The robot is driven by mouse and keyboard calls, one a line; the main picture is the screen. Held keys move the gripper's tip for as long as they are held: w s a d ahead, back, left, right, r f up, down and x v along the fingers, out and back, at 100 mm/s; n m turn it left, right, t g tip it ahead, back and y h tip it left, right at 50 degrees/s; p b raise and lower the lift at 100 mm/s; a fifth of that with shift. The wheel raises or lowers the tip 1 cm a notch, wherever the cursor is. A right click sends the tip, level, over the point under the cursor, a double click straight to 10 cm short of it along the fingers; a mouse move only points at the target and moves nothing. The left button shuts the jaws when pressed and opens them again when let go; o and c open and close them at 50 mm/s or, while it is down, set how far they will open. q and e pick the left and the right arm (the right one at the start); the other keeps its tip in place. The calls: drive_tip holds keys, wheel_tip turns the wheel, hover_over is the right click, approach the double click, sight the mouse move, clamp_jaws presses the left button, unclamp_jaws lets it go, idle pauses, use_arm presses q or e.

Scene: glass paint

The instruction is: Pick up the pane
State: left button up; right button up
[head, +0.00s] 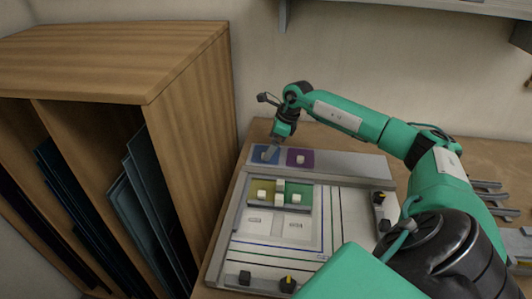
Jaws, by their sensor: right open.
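Small coloured panes with pale knobs lie at a flat board on the table. A blue pane (259,157) and a purple pane (308,159) are side by side in the back strip. A yellow-green pane (255,188) and a green pane (300,189) sit in a frame in front of them. My right gripper (271,151) is open, pointing down at the blue pane, right beside its knob. At this size I cannot tell whether the fingers touch the knob. My left gripper is out of view.
A wooden rack (190,150) with several dark upright sheets (155,195) stands close on the left. The white board (345,220) has black knobs (378,198) at its edges. Grey metal holders (487,185) lie at the right. A shelf (420,8) is on the wall above.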

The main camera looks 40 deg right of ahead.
drive_tip(key=x, duration=0.3)
drive_tip(key=shift+w+r, duration=0.1)
drive_tip(key=shift+c, duration=0.4)
drive_tip(key=c, duration=0.8)
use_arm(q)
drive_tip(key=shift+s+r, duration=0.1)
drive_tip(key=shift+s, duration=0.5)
use_arm(e)
drive_tip(key=shift+c, duration=0.2)
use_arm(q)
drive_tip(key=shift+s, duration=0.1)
